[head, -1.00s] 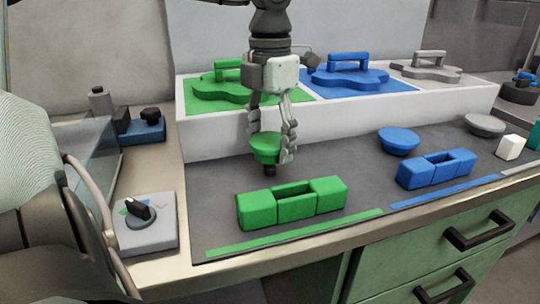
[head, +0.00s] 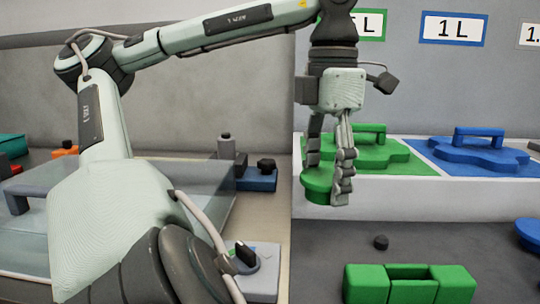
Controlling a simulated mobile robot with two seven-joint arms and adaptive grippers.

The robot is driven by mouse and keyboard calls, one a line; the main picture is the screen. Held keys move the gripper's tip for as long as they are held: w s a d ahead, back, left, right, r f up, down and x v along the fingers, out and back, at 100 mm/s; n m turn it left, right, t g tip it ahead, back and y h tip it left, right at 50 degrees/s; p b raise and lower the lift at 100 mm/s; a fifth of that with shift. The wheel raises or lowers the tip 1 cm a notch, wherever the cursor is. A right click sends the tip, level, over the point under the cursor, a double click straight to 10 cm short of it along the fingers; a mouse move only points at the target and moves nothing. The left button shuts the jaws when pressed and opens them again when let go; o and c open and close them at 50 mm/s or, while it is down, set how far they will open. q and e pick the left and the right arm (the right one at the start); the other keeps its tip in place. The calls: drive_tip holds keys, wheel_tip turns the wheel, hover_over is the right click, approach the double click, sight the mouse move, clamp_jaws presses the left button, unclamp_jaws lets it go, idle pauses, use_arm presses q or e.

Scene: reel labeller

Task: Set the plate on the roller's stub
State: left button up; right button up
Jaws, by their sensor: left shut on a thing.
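My left gripper (head: 333,190) points down and is shut on a round green plate (head: 317,184), held in the air in front of the raised white shelf. Part of the plate is hidden by the fingers. A short dark stub (head: 381,242) stands on the grey mat, lower and to the right of the plate, and the two are apart. A green block with a slot in its middle (head: 408,285) sits on the mat just in front of the stub. My right gripper is not in view.
A green piece with a handle (head: 374,152) and a blue one (head: 481,152) lie on the white shelf (head: 440,190) behind. A round blue piece (head: 531,233) is at the right edge. A dial box (head: 262,283) and a blue device (head: 259,180) stand left of the mat.

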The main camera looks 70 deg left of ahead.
use_arm(q)
drive_tip(key=a+r, duration=0.5)
drive_tip(key=a, duration=0.8)
drive_tip(key=s+a+r+p, duration=0.1)
drive_tip(key=s+a+r, duration=0.3)
drive_tip(key=s+a, duration=0.55)
drive_tip(key=s+a+r, duration=0.4)
drive_tip(key=s+a, duration=0.4)
drive_tip(key=a, duration=0.2)
drive_tip(key=p, duration=0.2)
hover_over(226, 134)
drive_tip(key=f, duration=0.6)
drive_tip(key=shift+a+f, duration=0.2)
drive_tip(key=shift+f, duration=0.15)
drive_tip(key=shift+w+f+b, duration=0.1)
drive_tip(key=shift+f+b, duration=0.25)
drive_tip(key=shift+f, duration=1.65)
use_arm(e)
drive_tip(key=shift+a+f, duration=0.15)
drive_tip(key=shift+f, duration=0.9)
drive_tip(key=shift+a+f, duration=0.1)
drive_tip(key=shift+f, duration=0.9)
use_arm(q)
drive_tip(key=shift+f+b, duration=0.15)
drive_tip(key=shift+b, duration=0.25)
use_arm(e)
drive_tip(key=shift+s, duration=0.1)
use_arm(q)
drive_tip(key=shift+f, duration=0.1)
